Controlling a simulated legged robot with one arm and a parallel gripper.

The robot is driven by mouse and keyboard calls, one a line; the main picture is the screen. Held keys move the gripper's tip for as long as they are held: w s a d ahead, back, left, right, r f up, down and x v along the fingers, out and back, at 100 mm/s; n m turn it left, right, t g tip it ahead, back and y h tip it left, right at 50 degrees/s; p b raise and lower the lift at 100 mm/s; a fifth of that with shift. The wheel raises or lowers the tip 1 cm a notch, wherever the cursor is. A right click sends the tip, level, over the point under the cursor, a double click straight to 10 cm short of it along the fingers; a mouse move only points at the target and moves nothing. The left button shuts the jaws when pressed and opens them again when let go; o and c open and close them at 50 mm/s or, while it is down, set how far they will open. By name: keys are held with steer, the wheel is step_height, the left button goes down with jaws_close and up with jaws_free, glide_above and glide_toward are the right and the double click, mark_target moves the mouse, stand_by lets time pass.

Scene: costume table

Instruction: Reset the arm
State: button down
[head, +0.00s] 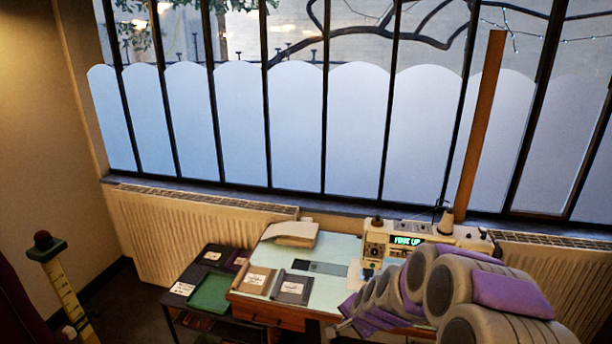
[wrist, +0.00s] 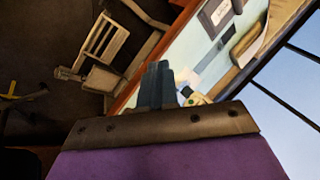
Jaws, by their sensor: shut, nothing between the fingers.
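My gripper (wrist: 157,84) shows in the wrist view as two dark fingers pressed together, with nothing between them. In the head view my purple and grey arm reaches in from the lower right, in front of the table's right part. Its far end is small there, and the finger details cannot be made out. The costume table (head: 331,296) has a pale blue top and a wooden drawer front. In the wrist view its top (wrist: 182,56) runs tilted behind and to the right of the fingers. I cannot tell the gap between them.
A white sewing machine (head: 376,245) with a green display stands at the table's back right. Fabric-like folders (head: 292,288) lie on the table. A green tray (head: 210,293) sits on a dark side table. Radiators (head: 185,232) line the window wall. A chair (wrist: 104,78) shows in the wrist view.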

steer(key=s+d+r+n+g, duration=0.1)
steer(key=s+r+n+g, duration=0.1)
steer(key=s, duration=1.1)
steer(key=s+r+n+g+h, duration=0.1)
steer(key=s+r+n+g, duration=0.2)
steer(key=s+r, duration=0.4)
steer(key=s+d+r+n+g+h, duration=0.1)
steer(key=s+r+n, duration=0.3)
steer(key=s, duration=1.7)
steer(key=shift+s+d+r+n+g, duration=0.25)
steer(key=shift+d+r+n+g, duration=0.25)
steer(key=shift+g, duration=0.4)
